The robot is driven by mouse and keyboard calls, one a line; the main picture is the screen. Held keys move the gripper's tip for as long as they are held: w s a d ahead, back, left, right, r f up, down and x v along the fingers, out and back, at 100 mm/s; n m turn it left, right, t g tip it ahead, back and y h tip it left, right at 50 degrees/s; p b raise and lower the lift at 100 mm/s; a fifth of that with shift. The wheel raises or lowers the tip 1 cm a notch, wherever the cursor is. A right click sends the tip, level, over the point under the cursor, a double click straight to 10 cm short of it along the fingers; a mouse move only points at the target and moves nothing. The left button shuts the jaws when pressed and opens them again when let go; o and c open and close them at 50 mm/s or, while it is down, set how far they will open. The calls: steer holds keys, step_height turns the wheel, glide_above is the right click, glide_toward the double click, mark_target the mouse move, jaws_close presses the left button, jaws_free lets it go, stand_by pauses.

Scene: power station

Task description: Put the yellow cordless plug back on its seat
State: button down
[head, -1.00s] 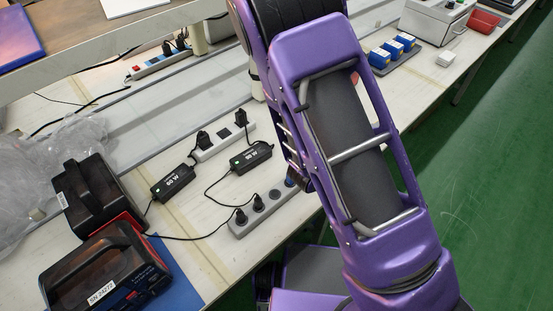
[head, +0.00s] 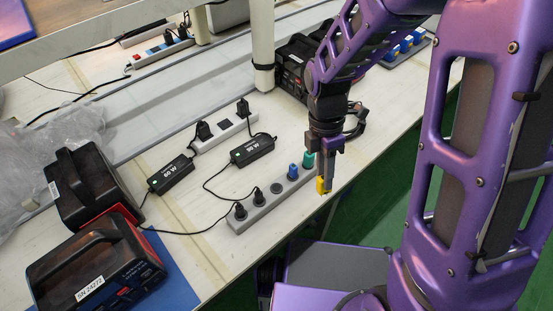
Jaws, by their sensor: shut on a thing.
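The yellow plug (head: 321,186) is between the fingers of my gripper (head: 323,178), which is shut on it. The gripper points down at the right end of a grey power strip (head: 265,212) on the bench, beside a green plug. From this view I cannot tell how high the yellow plug is above the strip or the bench. The strip holds two black plugs (head: 249,201) at its left part, a blue plug (head: 293,171) and a green plug (head: 308,160) toward its right end. One round socket (head: 277,189) between the black plugs and the blue plug is empty.
A white power strip (head: 226,131) with black plugs and two black adapters (head: 252,150) lie behind. Two black-and-red cases (head: 97,270) stand at left. A post (head: 263,48) rises behind the gripper. The bench's front edge (head: 245,268) drops to green floor.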

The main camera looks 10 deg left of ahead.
steer(key=a+r+m+t+y, duration=0.1)
steer(key=a+r+m+t, duration=0.3)
steer(key=a, duration=0.7)
steer(key=shift+m+g, duration=0.4)
steer(key=shift+g, duration=0.3)
steer(key=shift+w+d+f+b, duration=0.1)
steer(key=shift+f+b, duration=2.95)
steer(key=shift+f, duration=0.65)
steer(key=c, duration=0.6)
jaws_free()
